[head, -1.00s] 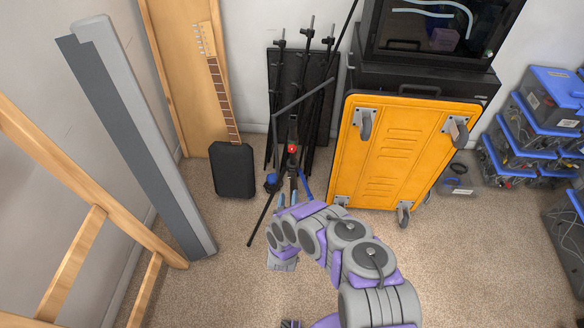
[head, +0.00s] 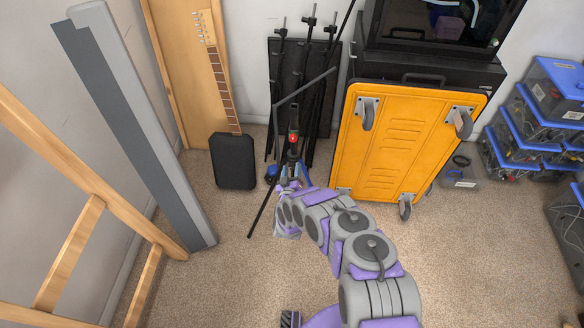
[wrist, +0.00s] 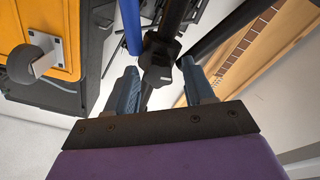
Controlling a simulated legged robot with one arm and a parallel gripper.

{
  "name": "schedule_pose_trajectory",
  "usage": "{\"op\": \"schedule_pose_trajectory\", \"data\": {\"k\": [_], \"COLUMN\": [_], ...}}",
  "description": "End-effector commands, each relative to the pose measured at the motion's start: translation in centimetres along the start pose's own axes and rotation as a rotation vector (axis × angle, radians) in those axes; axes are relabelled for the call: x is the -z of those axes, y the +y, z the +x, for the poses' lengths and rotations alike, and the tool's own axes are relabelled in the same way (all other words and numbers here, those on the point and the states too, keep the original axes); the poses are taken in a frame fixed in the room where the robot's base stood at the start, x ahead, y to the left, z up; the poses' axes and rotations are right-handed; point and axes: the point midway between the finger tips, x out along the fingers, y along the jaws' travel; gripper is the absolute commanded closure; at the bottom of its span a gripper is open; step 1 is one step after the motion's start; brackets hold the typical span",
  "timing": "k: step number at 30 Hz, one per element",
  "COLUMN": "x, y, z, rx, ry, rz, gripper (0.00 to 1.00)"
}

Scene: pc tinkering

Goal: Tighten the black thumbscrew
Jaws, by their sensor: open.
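A black stand (head: 288,120) with a red spot (head: 292,138) near its top and thin angled legs stands on the carpet at the centre back. In the wrist view its black post carries a dark knob-like fitting (wrist: 160,58), which may be the black thumbscrew; its exact outline is hard to tell. My gripper (wrist: 160,70) is open, its two blue-grey fingers on either side of this fitting, with gaps visible. In the head view my gripper (head: 290,177) is at the lower part of the stand, partly hidden by my arm.
An orange wheeled panel (head: 405,150) leans close on the right. A black case (head: 233,161) and black stands (head: 310,80) are behind. Blue-lidded boxes (head: 555,90) are at right, a grey beam (head: 150,130) at left.

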Motion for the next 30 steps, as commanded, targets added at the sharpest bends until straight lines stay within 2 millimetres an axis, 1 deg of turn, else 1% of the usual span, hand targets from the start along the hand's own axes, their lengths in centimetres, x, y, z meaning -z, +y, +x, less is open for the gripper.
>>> {"op": "schedule_pose_trajectory", "data": {"k": [27,28,30], "x": [0.1,0.09,0.09], "y": [0.16,0.16,0.16], "z": [0.11,0.11,0.11], "rx": [0.0,0.0,0.0], "ry": [0.0,0.0,0.0], "rz": [0.0,0.0,0.0], "gripper": [0.47,0.48,0.54]}}
